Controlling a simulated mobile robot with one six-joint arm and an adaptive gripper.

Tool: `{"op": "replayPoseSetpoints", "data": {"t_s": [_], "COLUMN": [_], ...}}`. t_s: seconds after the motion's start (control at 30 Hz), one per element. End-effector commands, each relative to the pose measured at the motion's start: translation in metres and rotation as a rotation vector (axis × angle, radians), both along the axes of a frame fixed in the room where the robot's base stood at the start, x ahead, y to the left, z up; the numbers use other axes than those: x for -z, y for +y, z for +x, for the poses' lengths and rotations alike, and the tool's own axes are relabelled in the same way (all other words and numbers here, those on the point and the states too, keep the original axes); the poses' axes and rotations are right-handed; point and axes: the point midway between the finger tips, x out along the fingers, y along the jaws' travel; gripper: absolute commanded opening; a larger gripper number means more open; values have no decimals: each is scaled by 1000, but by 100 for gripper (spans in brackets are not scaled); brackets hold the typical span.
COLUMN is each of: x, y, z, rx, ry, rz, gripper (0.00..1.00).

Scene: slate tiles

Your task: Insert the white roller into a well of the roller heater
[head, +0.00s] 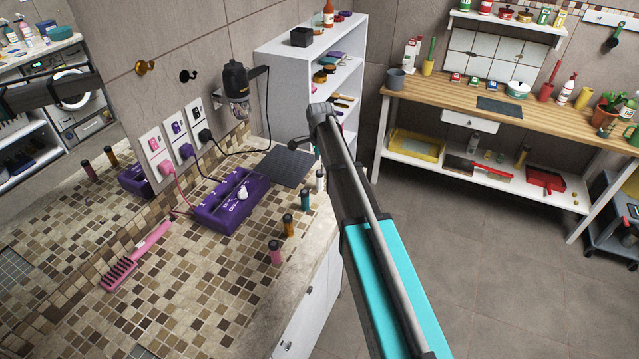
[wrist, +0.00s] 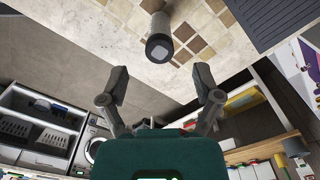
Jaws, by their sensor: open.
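The white roller (head: 320,181), pale with a dark end, stands upright near the counter's front edge in the head view, close beside my arm. In the wrist view a pale roller with a black end cap (wrist: 159,40) lies just beyond my open gripper (wrist: 160,75), roughly centred between the fingertips and apart from them. Nothing is between the fingers. In the head view my arm mostly hides the gripper. The purple roller heater (head: 222,208) sits on the tiled counter, left of the rollers. A small white rounded piece shows on its top; its wells are hard to make out.
A dark mat (head: 287,167) lies behind the heater. Cords run from the wall sockets. A white shelf (head: 300,60) stands behind.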

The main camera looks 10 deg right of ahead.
Motion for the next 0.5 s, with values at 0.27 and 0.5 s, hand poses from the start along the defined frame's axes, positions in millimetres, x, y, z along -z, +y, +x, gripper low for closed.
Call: {"op": "replayPoseSetpoints", "data": {"t_s": [0.27,0.5], "x": [14,33], "y": [0,1], "z": [0,0], "rx": [0,-1], "ry": [0,0], "rz": [0,0], "gripper": [82,82]}}
